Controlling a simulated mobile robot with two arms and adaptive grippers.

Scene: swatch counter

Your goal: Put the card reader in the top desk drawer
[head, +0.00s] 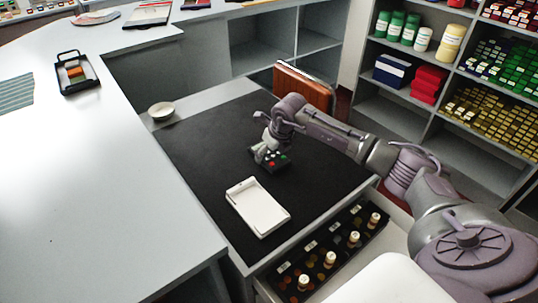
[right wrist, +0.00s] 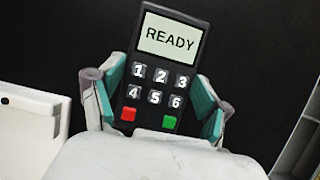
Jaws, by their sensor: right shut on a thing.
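The card reader (head: 277,165) is a small dark device with red, green and white keys. It is at the black desk mat (head: 205,165), near the mat's middle in the head view. In the right wrist view the card reader (right wrist: 160,75) shows a screen reading READY and number keys. My right gripper (head: 268,152) is shut on it, with teal finger pads at both its sides. I cannot tell whether it touches the mat or is just above it. The open desk drawer (head: 395,243) at the front holds several bottles with pale caps in a dark insert. My left gripper is not in view.
A white tray (head: 257,205) lies on the mat between the reader and the drawer. A small bowl (head: 161,110) sits at the mat's back left corner. A brown chair back (head: 303,88) stands behind the desk. The counter (head: 100,190) is at left, with shelves at right.

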